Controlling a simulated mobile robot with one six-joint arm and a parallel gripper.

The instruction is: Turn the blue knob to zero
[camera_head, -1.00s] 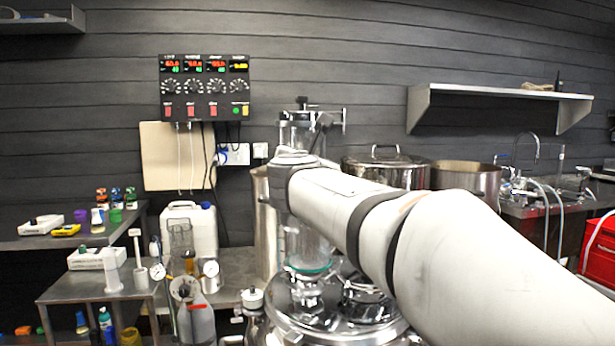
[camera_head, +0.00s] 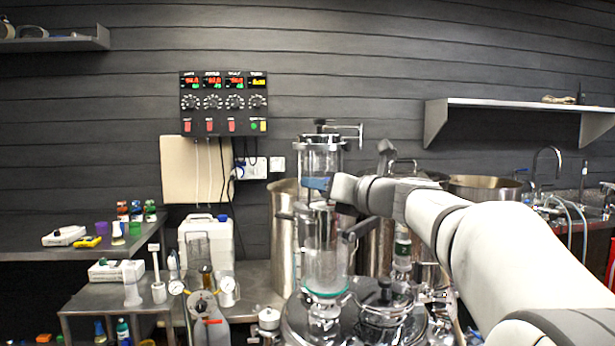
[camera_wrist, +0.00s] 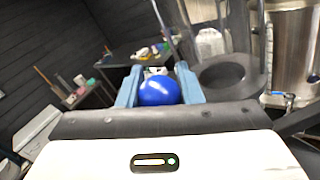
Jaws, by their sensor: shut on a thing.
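The blue knob (camera_wrist: 159,91) is a round, glossy ball in the wrist view. It sits between the two blue fingers of my gripper (camera_wrist: 158,88), which are shut on it. In the head view my gripper (camera_head: 314,184) reaches leftward in front of the tall glass cylinder (camera_head: 321,243) on the steel vessel. I cannot make out the knob itself there, and no zero mark or scale shows around it in the wrist view.
A black control box (camera_head: 224,103) with dials and red displays hangs on the wall. A steel kettle (camera_head: 286,240) stands behind the glass cylinder. A white jerrycan (camera_head: 206,246) and small bottles stand on steel tables at left.

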